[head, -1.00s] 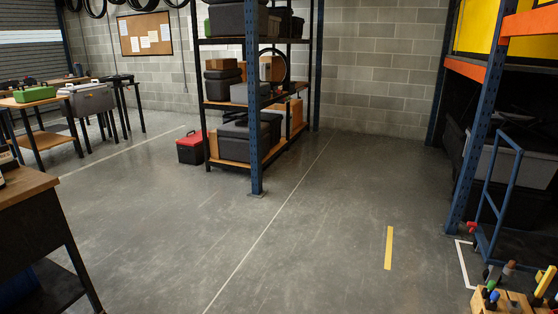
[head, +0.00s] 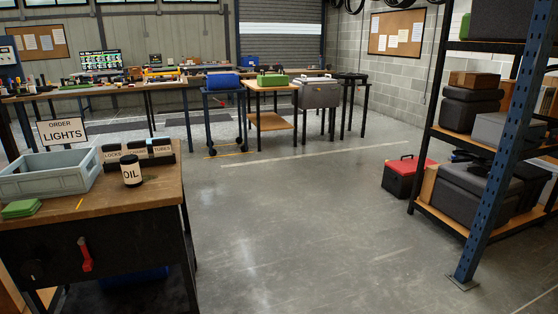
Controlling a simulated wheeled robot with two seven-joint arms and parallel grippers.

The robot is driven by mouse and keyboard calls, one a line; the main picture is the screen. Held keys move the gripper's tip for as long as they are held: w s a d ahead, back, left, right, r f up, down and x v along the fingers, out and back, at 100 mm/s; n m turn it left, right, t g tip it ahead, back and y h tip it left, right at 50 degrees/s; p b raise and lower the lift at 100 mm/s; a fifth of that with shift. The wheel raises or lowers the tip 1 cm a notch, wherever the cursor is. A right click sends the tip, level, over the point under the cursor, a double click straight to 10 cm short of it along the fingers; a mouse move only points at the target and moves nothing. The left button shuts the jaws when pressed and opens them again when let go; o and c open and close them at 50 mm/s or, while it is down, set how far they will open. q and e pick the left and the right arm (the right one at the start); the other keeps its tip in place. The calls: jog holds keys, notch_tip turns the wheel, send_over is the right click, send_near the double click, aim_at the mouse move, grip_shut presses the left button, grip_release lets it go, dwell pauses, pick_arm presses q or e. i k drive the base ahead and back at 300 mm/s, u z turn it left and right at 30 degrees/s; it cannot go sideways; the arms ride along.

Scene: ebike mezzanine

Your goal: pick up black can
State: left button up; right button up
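A black can (head: 132,170) with a white label reading OIL stands upright on the wooden top of a workbench (head: 150,190) at the left of the head view. It is near the bench's right part, just in front of a black divided box (head: 140,152) labelled with words such as LOCKS and TUBES. Neither of my grippers shows in the head view.
A grey-blue crate (head: 45,178), a green item (head: 21,208) and an ORDER LIGHTS sign (head: 62,132) share the bench. A red-lidded toolbox (head: 403,178) and a blue-post shelf rack (head: 492,165) stand right. The middle floor is clear.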

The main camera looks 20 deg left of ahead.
aim_at(131, 173)
jog(key=u, duration=1.35)
jog(key=i, duration=1.2)
jog(key=u, duration=1)
